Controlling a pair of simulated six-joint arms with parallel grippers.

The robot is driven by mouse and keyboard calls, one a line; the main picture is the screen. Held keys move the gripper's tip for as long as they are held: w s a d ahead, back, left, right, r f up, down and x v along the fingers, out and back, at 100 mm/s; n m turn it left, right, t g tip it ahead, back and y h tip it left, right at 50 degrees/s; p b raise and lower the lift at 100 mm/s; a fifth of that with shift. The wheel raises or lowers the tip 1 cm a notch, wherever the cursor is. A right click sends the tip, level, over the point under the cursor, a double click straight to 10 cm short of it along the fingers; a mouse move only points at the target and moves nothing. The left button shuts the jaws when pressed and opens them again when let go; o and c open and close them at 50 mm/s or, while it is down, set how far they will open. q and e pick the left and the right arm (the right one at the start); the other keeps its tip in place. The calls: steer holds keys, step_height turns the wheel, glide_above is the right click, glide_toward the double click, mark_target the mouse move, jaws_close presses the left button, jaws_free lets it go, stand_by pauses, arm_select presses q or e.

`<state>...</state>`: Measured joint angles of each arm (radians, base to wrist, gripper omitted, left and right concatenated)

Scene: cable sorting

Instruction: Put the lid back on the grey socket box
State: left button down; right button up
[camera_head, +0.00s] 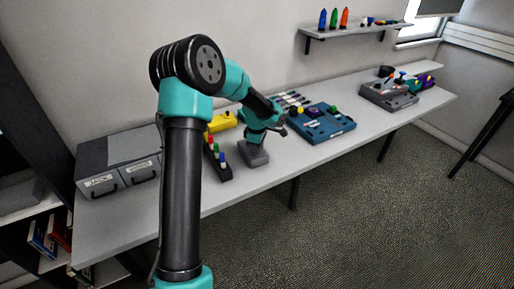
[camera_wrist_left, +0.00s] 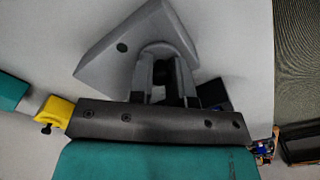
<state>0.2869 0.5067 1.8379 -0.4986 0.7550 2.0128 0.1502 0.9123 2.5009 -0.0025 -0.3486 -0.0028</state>
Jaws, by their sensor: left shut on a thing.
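My left gripper (camera_head: 257,142) is above the near part of the table and shut on a grey lid (camera_head: 256,157). In the left wrist view the gripper (camera_wrist_left: 163,82) grips the raised handle of the lid (camera_wrist_left: 108,50), a flat plate with a dark hole near one corner. I cannot tell whether the lid touches the table. The grey socket box (camera_head: 387,98) stands at the far right of the table, well away from the gripper, with small coloured pieces around its top. My right gripper is not in view.
A dark rack with coloured plugs (camera_head: 217,160) stands just left of the lid. A yellow piece (camera_head: 222,122) is behind it. A blue box (camera_head: 321,124) lies between the lid and the grey socket box. Grey drawers (camera_head: 118,165) stand at the left. The table's front edge is close.

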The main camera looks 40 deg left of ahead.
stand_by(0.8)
arm_select(q)
steer(key=c, duration=0.5)
jaws_free()
steer(key=shift+r, duration=3.5)
steer(key=shift+c, duration=0.4)
jaws_close()
steer(key=shift+f, duration=2.55)
